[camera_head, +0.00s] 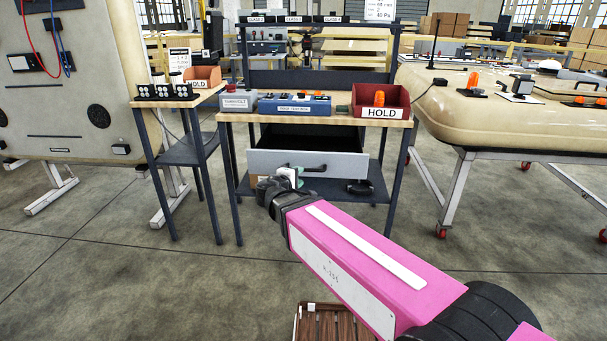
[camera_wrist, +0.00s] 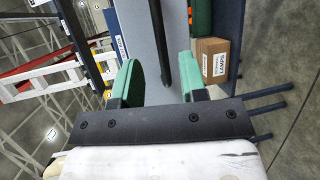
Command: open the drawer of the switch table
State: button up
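The switch table (camera_head: 325,118) has a wooden top and dark legs. Its drawer (camera_head: 345,166), with a pale grey front, stands pulled out, and its dark inside shows under the top. A dark bar handle (camera_head: 313,169) is on the front. My gripper (camera_head: 284,178) is at the left part of the drawer front, by the handle. In the wrist view my gripper (camera_wrist: 160,84) has its two green fingers wide apart. The handle (camera_wrist: 160,42) shows between them, with gaps on both sides. Contact cannot be seen.
On the top sit a red HOLD bin (camera_head: 381,103) and a blue device (camera_head: 294,104). A carton labelled LAMPS (camera_wrist: 213,62) is beside the right finger in the wrist view. A smaller table (camera_head: 190,151) stands left. The floor in front is mostly clear, with a wooden crate (camera_head: 333,322) near me.

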jog(key=shift+v, duration=1.4)
jog(key=shift+d, duration=0.15)
jog(key=s+d+f+m+g+y, duration=0.3)
jog(key=d+f+m+g, duration=0.4)
jog(key=d+f, duration=0.4)
jog(key=s+d+f+m+g+y, duration=0.3)
jog(key=d+f+m+g, duration=0.4)
jog(key=d, duration=0.9)
notch_tip(320, 180, down, 4)
jog(key=shift+s+d+r+g+y, duration=0.1)
jog(key=shift+s+d+g+y, duration=0.25)
jog(key=shift+s, duration=0.4)
